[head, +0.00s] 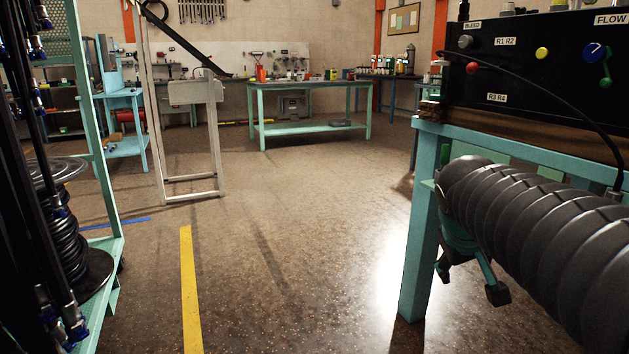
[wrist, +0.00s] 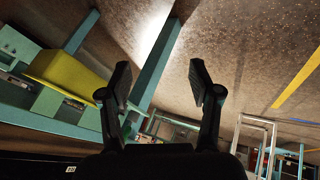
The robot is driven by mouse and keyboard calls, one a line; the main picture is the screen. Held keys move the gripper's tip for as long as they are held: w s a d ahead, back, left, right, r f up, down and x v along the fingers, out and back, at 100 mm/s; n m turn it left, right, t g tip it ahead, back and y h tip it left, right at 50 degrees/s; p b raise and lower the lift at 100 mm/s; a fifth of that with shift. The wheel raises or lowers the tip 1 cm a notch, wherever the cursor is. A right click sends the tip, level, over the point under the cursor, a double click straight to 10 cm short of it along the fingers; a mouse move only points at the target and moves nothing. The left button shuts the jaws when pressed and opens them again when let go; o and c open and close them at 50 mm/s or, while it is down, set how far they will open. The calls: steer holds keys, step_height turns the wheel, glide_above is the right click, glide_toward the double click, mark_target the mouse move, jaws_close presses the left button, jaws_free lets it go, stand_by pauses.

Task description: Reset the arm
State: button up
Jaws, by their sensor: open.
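My gripper (wrist: 160,82) shows in the wrist view with its two black fingers spread apart. Nothing is between the fingertips, and only floor and bench parts show behind them. The wrist view is strongly tilted.
A teal bench (head: 421,240) with a black control panel (head: 560,75) stands close on the right, a large black ribbed cylinder (head: 545,240) beside it. A hose rack (head: 95,190) stands close left. A metal frame (head: 150,100) and worktable (head: 310,88) stand farther back. The middle floor is clear.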

steer(key=s+a+f+y+p, duration=0.1)
steer(key=s+a+f, duration=0.1)
steer(key=s, duration=0.3)
steer(key=s+a+f+y, duration=0.1)
steer(key=s+a+f, duration=0.2)
steer(key=s, duration=0.3)
steer(key=s+a+f+m+y+p, duration=0.1)
steer(key=s+a+f+y, duration=0.1)
steer(key=s+a, duration=0.3)
steer(key=shift+s+f+p, duration=0.15)
steer(key=shift+s+p, duration=0.15)
steer(key=shift+p, duration=0.05)
steer(key=c, duration=0.3)
steer(key=shift+d, duration=0.15)
steer(key=shift+c, duration=0.5)
